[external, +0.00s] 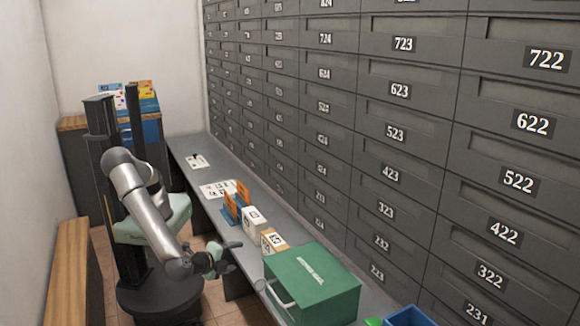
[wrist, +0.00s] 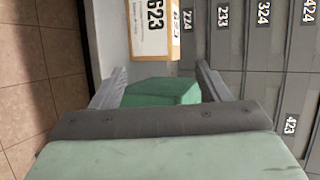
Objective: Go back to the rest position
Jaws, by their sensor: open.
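My gripper (external: 230,257) is in the external view, low in front of the grey counter, left of the green box. Its fingers are spread and nothing shows held between them. In the wrist view my gripper (wrist: 161,70) shows its two fingers apart. A small box labelled 623 (wrist: 155,30) lies just beyond the fingertips, with a gap I cannot judge. A green shape sits low between the fingers; I cannot tell whether it is part of my gripper.
The grey counter (external: 205,180) runs along the numbered mailbox wall (external: 400,130). The green box (external: 318,285), small boxes (external: 254,220), orange-blue holders (external: 236,198) and papers stand on it. A blue bin (external: 408,317) is at the front. A wooden bench (external: 73,275) is left.

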